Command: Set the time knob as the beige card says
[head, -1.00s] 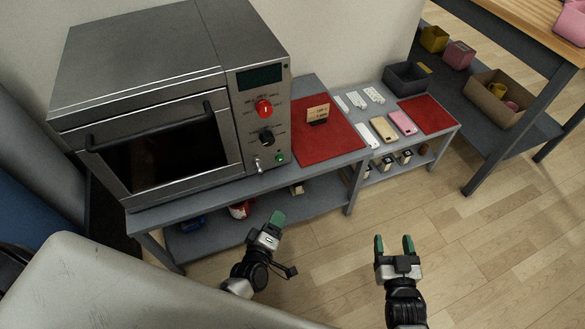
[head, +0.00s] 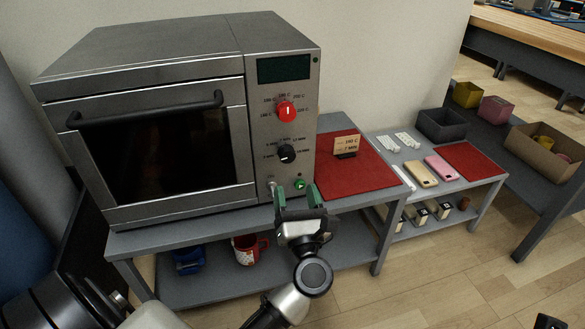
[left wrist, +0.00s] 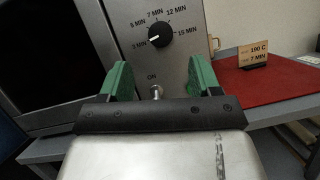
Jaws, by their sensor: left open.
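The black time knob (head: 286,154) is on the oven's front panel below the red knob. It also shows in the left wrist view (left wrist: 160,34), its white pointer toward the lowest left mark, which looks like 3 MIN; the 7 MIN mark is near the top. The beige card (head: 346,144) reads 190 C and 7 MIN; it also shows in the left wrist view (left wrist: 253,54). My left gripper (head: 297,196) is open and empty, below and in front of the time knob, apart from it. Only a dark tip of my right gripper (head: 548,321) shows at the bottom right edge.
A metal toggle switch (left wrist: 157,91) sits below the knob, between the left fingers in the wrist view. A green button (head: 300,184) is close to the left fingertips. The red mat (head: 365,176) right of the oven is mostly clear.

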